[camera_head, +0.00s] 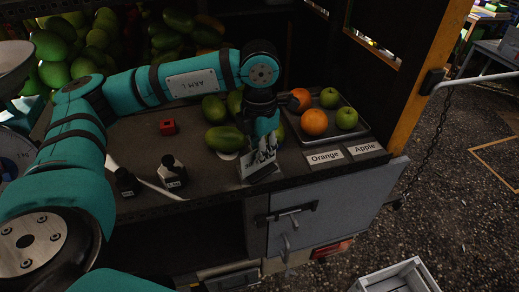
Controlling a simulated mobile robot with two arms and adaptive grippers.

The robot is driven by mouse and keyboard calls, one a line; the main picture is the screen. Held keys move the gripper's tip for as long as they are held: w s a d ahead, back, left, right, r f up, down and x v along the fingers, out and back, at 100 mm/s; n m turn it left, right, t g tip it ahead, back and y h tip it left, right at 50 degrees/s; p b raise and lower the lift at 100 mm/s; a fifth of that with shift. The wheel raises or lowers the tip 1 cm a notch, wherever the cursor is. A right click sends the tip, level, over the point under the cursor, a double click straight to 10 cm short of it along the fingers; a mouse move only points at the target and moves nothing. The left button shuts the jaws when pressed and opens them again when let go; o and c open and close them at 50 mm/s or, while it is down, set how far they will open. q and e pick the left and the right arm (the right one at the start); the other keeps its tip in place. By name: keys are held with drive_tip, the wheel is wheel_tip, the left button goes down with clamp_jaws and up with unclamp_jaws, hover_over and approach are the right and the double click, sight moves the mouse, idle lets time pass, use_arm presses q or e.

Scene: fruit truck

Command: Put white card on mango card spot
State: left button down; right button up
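Several green mangoes (224,138) lie on the dark counter left of the fruit tray. My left gripper (262,157) points down at the counter's front edge, just right of the nearest mango. A pale, whitish card (258,173) is at its fingertips, tilted and partly covered by the dark fingers. Whether the fingers are closed on it or only beside it is unclear. To its right, the Orange card (325,157) and the Apple card (364,147) lie along the front edge. My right gripper is not in view.
A tray (345,137) with oranges (314,122) and apples (347,118) stands right of my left gripper. A small red box (168,127) and two dark bottles (172,173) stand at the left. Counter between box and mangoes is clear.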

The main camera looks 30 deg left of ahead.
use_arm(q)
drive_tip(key=c, duration=2)
unclamp_jaws()
drive_tip(key=shift+d+f, duration=0.1)
drive_tip(key=shift+f, duration=0.05)
drive_tip(key=o, duration=0.5)
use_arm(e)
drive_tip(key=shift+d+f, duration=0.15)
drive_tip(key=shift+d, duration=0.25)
